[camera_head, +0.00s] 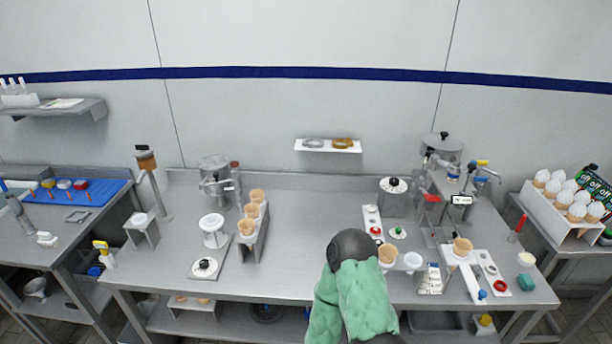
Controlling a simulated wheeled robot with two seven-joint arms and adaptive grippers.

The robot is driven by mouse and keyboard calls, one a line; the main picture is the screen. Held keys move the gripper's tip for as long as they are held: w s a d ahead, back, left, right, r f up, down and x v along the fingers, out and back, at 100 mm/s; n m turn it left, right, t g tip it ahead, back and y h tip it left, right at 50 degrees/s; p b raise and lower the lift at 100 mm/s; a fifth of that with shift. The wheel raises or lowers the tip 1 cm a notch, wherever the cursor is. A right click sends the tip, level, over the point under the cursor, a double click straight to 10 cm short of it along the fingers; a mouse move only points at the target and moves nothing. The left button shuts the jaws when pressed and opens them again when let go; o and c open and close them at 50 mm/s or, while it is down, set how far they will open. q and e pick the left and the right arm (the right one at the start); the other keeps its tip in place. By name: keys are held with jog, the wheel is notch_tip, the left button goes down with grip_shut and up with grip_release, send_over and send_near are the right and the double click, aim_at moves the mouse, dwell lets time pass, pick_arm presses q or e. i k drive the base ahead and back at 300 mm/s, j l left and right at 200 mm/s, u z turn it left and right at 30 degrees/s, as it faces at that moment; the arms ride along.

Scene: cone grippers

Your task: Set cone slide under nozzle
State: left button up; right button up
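A white cone slide (471,276) lies on the right part of the bench, with a blue knob (482,295) at its near end. A tan cone (462,248) stands upright at its far end. Behind it is a dispenser (441,150) with a red-handled tap (432,198) and metal stand; the nozzle tip is too small to make out. I cannot tell whether the cone is directly under it. One of my arms, green-sleeved with a dark rounded joint, rises at the bottom centre, left of the slide. Neither gripper shows.
Beside the slide are a white strip with a red ring (500,285), a cone in a holder (387,254) and a white cup (413,262). A rack of cones (253,232) stands left. Bare bench lies between rack and my arm.

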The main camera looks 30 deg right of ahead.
aim_at(478, 296)
jog(key=z, duration=2.2)
